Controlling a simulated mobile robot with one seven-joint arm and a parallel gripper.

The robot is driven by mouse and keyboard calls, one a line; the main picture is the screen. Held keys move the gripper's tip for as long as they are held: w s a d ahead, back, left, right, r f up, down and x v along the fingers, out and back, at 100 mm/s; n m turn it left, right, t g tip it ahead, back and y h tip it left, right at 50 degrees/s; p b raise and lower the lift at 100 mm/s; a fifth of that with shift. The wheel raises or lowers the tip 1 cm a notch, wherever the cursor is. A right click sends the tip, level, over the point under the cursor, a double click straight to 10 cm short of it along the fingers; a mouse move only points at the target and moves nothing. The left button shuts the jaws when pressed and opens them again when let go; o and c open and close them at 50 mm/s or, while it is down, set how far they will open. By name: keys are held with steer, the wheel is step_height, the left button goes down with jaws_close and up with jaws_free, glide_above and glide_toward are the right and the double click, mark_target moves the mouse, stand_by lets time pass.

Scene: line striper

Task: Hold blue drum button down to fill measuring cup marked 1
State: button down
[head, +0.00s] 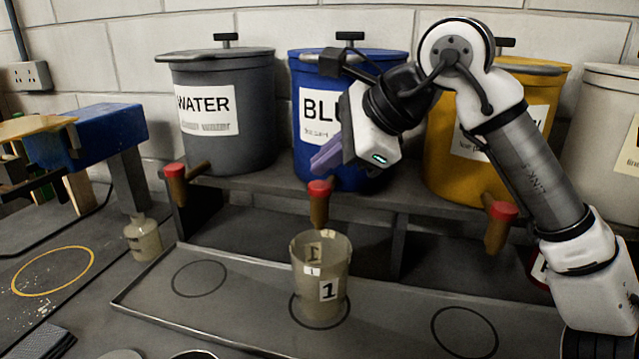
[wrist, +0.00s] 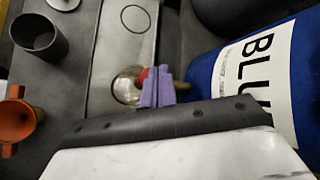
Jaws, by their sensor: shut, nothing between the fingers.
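The blue drum (head: 345,165) stands on the rack, its label partly hidden by my arm. Its spout (head: 319,212) has a red button (head: 319,187) on top. The translucent measuring cup (head: 305,290) marked 1 stands upright below this spout, on a ring mark on the tray. No stream shows, and I cannot tell whether the cup holds liquid. My gripper (head: 320,163) is shut and empty, its purple fingers just above the red button, seemingly apart from it. In the wrist view the fingers (wrist: 157,75) overlap the red button (wrist: 144,74), with the cup (wrist: 124,88) beyond.
A grey WATER drum (head: 230,140) stands left and a yellow drum (head: 455,175) right, each with a red-buttoned spout. The tray (head: 240,310) has empty rings either side of the cup.

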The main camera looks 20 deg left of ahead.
steer(key=shift+f, duration=0.15)
steer(key=shift+f+b, duration=0.35)
steer(key=shift+b, duration=0.05)
steer(key=shift+f+b, duration=0.3)
steer(key=shift+f, duration=0.1)
stand_by(7.0)
